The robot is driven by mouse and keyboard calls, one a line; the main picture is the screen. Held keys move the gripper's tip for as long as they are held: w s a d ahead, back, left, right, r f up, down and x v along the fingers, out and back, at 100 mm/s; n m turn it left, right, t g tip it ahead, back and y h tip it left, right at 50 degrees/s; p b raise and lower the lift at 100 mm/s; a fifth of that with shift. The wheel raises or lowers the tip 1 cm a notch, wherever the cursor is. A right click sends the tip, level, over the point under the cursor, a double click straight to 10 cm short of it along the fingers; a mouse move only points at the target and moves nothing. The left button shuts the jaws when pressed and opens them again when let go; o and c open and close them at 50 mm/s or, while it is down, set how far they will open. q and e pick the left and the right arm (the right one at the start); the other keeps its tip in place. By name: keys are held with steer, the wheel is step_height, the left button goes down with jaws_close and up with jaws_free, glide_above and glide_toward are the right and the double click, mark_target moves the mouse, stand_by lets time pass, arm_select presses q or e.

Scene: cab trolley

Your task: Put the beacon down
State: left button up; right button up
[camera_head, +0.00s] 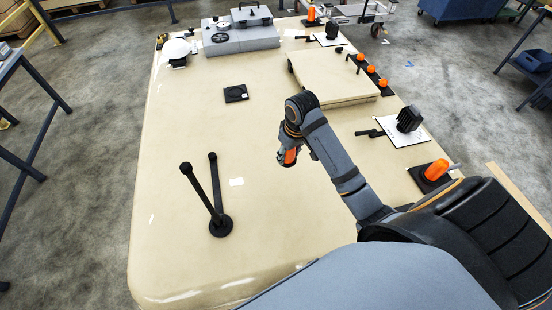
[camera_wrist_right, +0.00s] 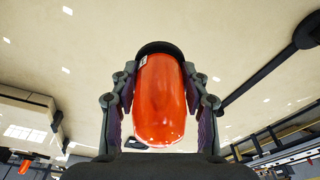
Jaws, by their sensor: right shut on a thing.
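My right gripper (camera_head: 287,161) is shut on an orange beacon (camera_head: 291,155) and holds it over the middle of the cream roof panel (camera_head: 255,230). In the right wrist view the beacon (camera_wrist_right: 160,100) sits between both fingers, its black rim at the far end. The gripper hides part of it in the head view. A flat black square plate (camera_head: 236,93) with a round centre lies on the panel, beyond the gripper and to its left. Another orange beacon (camera_head: 437,170) stands on a black base at the right edge. My left gripper is out of view.
A black stand with two rods (camera_head: 220,226) rises at the front left. A raised cream panel (camera_head: 330,77), a grey box (camera_head: 240,38) and a white dome (camera_head: 177,50) are at the back. Small orange-topped parts (camera_head: 371,69) line the right edge. The left-middle surface is clear.

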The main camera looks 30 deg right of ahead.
steer(key=p, duration=0.1)
glide_above(275, 167)
steer(key=f, duration=0.3)
steer(key=s+f, duration=0.1)
steer(key=f, duration=0.1)
steer(key=shift+w+d+f, duration=0.1)
steer(key=shift+w+f, duration=0.15)
steer(key=shift+f, duration=0.1)
step_height(275, 167, down, 2)
steer(key=shift+f+p, duration=0.15)
steer(key=shift+p, duration=0.25)
steer(key=shift+w+f, duration=0.1)
steer(key=shift+f, duration=0.35)
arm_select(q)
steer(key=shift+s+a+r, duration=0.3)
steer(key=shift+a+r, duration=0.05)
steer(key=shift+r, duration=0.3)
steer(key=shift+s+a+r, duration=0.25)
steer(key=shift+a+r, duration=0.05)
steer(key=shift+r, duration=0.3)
arm_select(e)
steer(key=o, duration=0.8)
steer(key=shift+f, duration=0.15)
steer(key=o, duration=0.5)
steer(key=shift+c, duration=0.2)
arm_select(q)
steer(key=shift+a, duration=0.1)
